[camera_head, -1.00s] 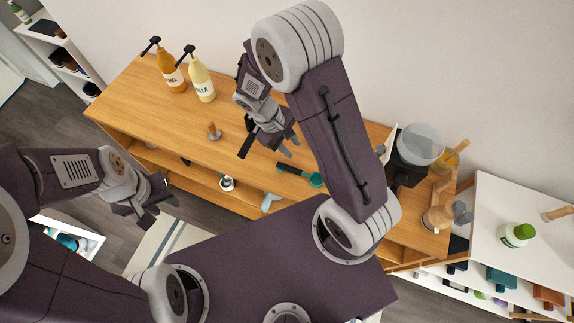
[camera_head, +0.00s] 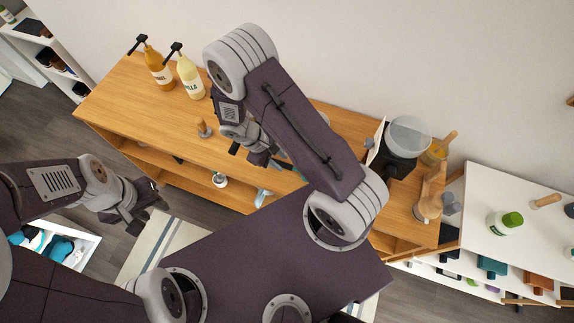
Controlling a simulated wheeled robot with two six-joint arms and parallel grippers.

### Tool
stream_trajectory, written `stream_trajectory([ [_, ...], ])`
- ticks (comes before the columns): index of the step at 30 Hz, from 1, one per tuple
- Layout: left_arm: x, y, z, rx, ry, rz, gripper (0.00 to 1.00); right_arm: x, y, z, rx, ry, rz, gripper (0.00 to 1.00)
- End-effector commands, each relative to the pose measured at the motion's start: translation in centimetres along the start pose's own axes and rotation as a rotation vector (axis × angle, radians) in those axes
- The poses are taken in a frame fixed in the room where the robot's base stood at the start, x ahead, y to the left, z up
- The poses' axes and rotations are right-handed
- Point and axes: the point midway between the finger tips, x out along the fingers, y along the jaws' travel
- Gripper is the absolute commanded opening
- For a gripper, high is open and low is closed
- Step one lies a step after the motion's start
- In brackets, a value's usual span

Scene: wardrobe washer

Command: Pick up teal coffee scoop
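The teal coffee scoop is not clearly visible now; my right arm and gripper cover the part of the wooden counter (camera_head: 150,108) where it lay. My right gripper (camera_head: 254,155) is low over the counter's front edge, pointing down, with its fingers apart. Whether it touches the scoop is hidden. My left gripper (camera_head: 148,212) hangs at the left, in front of the counter and over the floor, with its fingers apart and nothing seen between them.
Two pump bottles, amber (camera_head: 157,68) and pale yellow (camera_head: 190,77), stand at the counter's back left. A small wooden-handled tool (camera_head: 203,128) stands near its middle. A black grinder with a clear bowl (camera_head: 407,137) is at right. A white table (camera_head: 485,200) stands further right.

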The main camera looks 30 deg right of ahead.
Motion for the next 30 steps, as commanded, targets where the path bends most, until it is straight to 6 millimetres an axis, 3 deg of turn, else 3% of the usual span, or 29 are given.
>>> stream_trajectory([
  [4,-1.3,0.0,-0.1,0.000,0.000,0.000,0.36,2.4,0.2,-0.2,-0.001,-0.006,-0.004,0.31],
  [9,-1.2,0.0,-0.1,0.000,0.000,0.000,0.36,4.4,0.2,-0.3,0.001,-0.003,-0.002,0.31],
  [15,-1.2,0.0,-0.1,0.000,0.000,0.000,0.36,4.5,0.2,-0.4,0.000,-0.001,-0.001,0.31],
  [18,-1.2,0.0,-0.1,0.000,0.000,0.000,0.36,4.5,0.2,-0.4,0.000,-0.001,-0.001,0.03],
  [19,-1.2,0.0,-0.1,0.000,0.000,0.000,0.36,4.5,0.2,-0.4,0.000,-0.001,-0.001,0.00],
  [30,-1.5,0.0,-0.2,0.000,0.000,0.000,0.36,4.0,0.3,-0.3,0.001,-0.001,-0.001,0.00],
])
